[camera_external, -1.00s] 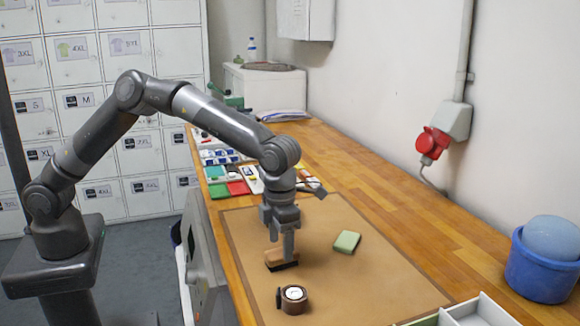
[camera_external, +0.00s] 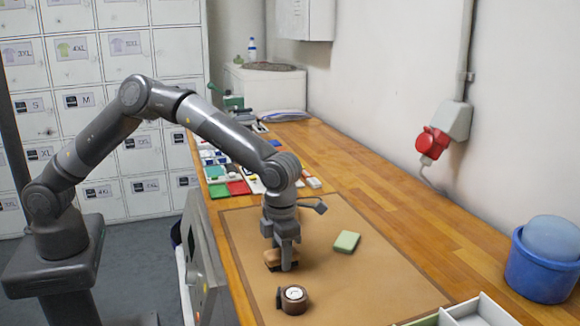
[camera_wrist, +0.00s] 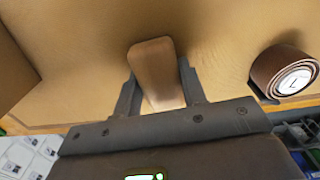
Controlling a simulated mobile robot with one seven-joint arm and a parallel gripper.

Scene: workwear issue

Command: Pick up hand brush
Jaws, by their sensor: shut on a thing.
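The hand brush (camera_external: 272,256) has a tan wooden back and is on the brown mat (camera_external: 340,285), near its left side. My gripper (camera_external: 283,264) points down over the brush and is shut on it. In the wrist view the brush (camera_wrist: 153,72) stands between the two dark fingers of my gripper (camera_wrist: 160,90), one finger on each side. Its bristles are hidden in both current views. I cannot tell whether the brush is touching the mat or just above it.
A rolled brown belt with a white round face (camera_external: 293,299) lies just in front of the brush; it also shows in the wrist view (camera_wrist: 280,72). A green sponge (camera_external: 346,242) lies to the right. A blue bucket (camera_external: 541,266) and white tray (camera_external: 480,314) stand further right.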

